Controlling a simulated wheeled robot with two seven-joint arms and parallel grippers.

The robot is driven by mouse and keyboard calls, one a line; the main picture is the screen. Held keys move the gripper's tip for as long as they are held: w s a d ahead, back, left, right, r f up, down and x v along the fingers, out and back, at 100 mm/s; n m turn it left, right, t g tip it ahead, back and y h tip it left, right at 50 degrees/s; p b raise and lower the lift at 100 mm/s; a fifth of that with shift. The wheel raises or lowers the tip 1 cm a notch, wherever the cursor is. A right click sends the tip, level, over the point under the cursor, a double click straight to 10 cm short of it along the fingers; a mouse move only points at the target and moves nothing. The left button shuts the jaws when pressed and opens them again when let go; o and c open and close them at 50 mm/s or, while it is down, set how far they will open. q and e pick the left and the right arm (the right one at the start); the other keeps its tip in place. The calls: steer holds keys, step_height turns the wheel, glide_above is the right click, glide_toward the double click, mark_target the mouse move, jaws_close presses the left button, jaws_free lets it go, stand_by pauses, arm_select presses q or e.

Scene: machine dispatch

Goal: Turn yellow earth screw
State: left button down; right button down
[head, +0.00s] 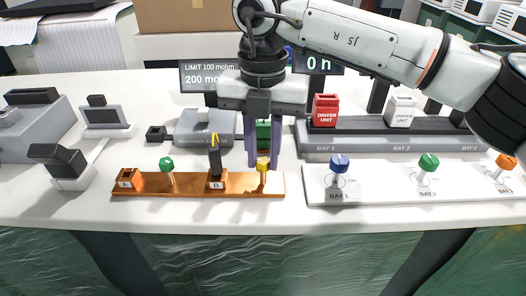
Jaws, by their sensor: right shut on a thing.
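The yellow earth screw (263,164) stands at the right end of a copper-coloured bar (196,189) on the white bench. My right gripper (264,160) points straight down from above, its two fingers on either side of the yellow head and shut on it. A green screw (167,164) stands further left on the same bar, between block A (127,178) and block B (216,183). A dark plug with a yellow stripe stands upright in block B. My left gripper is not in view.
A white panel (375,191) with blue, green and orange knobs lies to the right. Behind it, a grey rack (350,137) holds a red (325,109) and a white (401,111) driver unit. Dark displays (206,77) stand behind the gripper. The front bench strip is clear.

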mark_target(263, 160)
steer(key=c, duration=1.5)
jaws_free()
steer(key=shift+c, duration=0.2)
step_height(263, 160, up, 10)
steer(key=p, duration=0.1)
steer(key=shift+r, duration=0.25)
